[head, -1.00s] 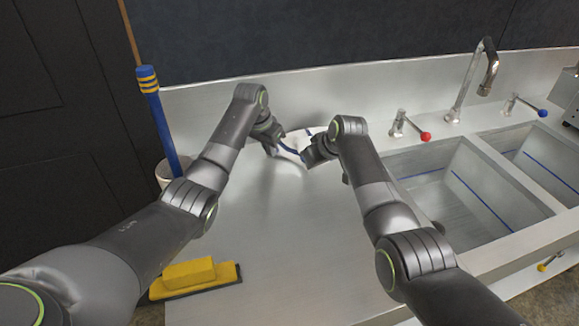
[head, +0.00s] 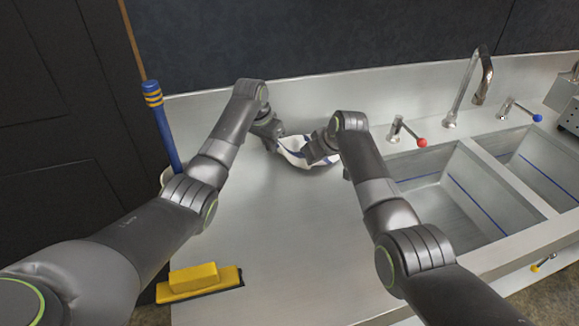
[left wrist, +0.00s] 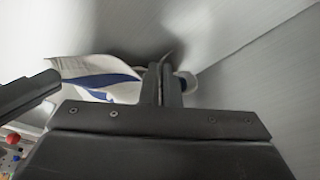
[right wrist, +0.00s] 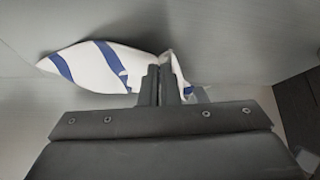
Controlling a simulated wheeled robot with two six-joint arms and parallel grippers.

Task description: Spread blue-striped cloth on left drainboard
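The white cloth with blue stripes (head: 295,155) is bunched between my two grippers, over the far part of the left drainboard (head: 270,235). My left gripper (head: 277,142) is shut on the cloth near the backsplash; in the left wrist view the closed fingers (left wrist: 165,84) have cloth (left wrist: 100,78) on both sides. My right gripper (head: 318,153) is shut on another part of it; in the right wrist view the closed fingers (right wrist: 160,84) pinch the cloth (right wrist: 95,66). The cloth sags in folds. I cannot tell whether its lower edge touches the metal.
A yellow squeegee (head: 195,280) lies at the drainboard's near left. A blue-handled brush (head: 162,130) stands at the left edge. To the right are the sink basins (head: 450,190), a red-knobbed tap (head: 408,132) and a spout (head: 470,85). The drainboard's middle is clear.

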